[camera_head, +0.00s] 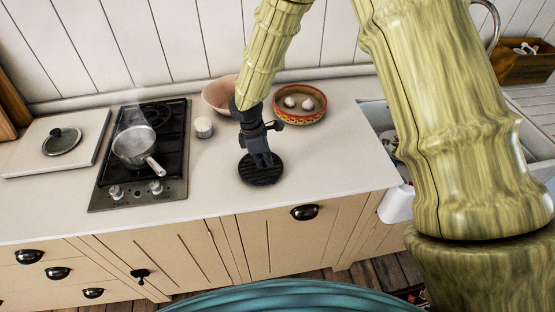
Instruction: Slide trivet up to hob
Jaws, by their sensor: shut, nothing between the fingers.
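The trivet (262,176) is a round, black, ridged disc lying flat on the white counter, right of the hob. The hob (178,185) is a black two-ring unit with a steel front strip and knobs. Bare counter lies between them. My gripper (264,163) points down at the trivet and is shut, with nothing held. Its fingertips are over the trivet's upper middle and hide part of it. I cannot tell whether they touch it.
A steaming saucepan (134,146) stands on the hob, its handle toward the front right. A small white jar (204,127), a pink bowl (217,97) and a patterned dish (299,118) stand behind. A board (88,160) with a lid (62,141) lies left. The sink (378,118) is right.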

